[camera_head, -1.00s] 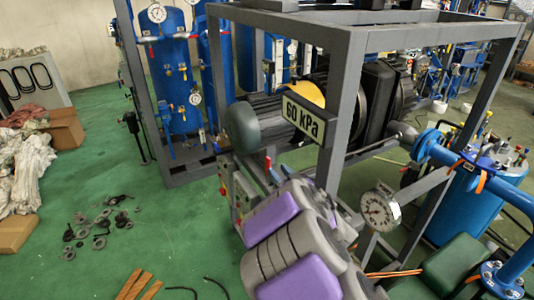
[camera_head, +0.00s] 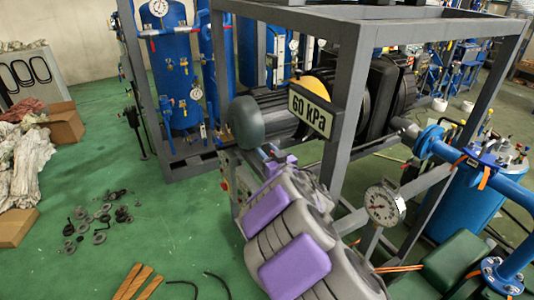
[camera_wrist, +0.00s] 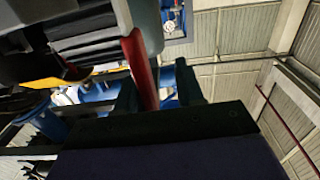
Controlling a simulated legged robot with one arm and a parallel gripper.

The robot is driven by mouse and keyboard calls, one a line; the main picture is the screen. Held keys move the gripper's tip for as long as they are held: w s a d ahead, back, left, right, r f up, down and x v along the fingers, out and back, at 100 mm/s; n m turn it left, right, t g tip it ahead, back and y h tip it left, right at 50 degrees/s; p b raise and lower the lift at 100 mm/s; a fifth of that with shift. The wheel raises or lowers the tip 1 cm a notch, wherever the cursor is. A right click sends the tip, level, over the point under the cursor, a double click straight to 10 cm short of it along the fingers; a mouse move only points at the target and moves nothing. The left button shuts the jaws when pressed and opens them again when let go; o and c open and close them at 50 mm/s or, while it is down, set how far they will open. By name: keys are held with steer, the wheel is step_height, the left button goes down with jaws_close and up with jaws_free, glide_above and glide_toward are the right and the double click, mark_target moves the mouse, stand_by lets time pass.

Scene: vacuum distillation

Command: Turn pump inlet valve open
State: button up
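In the wrist view, a long red handle (camera_wrist: 140,68) stands between the two dark fingers of my gripper (camera_wrist: 157,80). The handle is close to the left finger, and a gap shows between it and the right finger, so the gripper looks open around it. I cannot tell whether a finger touches it. In the head view, my purple and grey arm reaches toward the front of the pump frame and hides the gripper and most of the valve area. The pump's rounded grey motor (camera_head: 247,122) sits just beyond.
The grey steel frame (camera_head: 345,95) with a 60 kPa sign (camera_head: 310,111) surrounds the pump. A round gauge (camera_head: 384,205) and blue pipe (camera_head: 440,148) are at right. Loose metal parts (camera_head: 95,222) and wooden strips (camera_head: 135,282) lie on the green floor at left.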

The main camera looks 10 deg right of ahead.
steer(key=shift+d, duration=0.65)
steer(key=c, duration=0.3)
steer(key=shift+a, duration=0.15)
steer(key=c, duration=0.3)
steer(key=shift+a, duration=0.2)
jaws_close()
steer(key=shift+d, duration=0.1)
